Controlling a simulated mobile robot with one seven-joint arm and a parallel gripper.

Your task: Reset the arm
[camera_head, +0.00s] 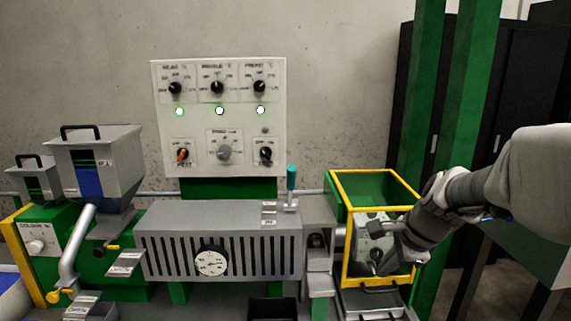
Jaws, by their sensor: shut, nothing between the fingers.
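My arm reaches in from the right edge, with a pale grey forearm and a darker wrist. My gripper (374,242) is shut and empty, pointing left. In the picture it overlaps the yellow-framed guard box (344,245). I cannot tell whether it touches the box or is only in front of it. A grey part with a dark round fitting shows behind the box's front, partly hidden by my gripper.
A white control panel (271,84) with several knobs and three lit green lamps is on the wall. Below it is a grey slotted machine body (158,214) with a dial gauge (211,261). Hoppers (120,160) stand left. Green posts (412,120) and dark cabinets (535,75) stand right.

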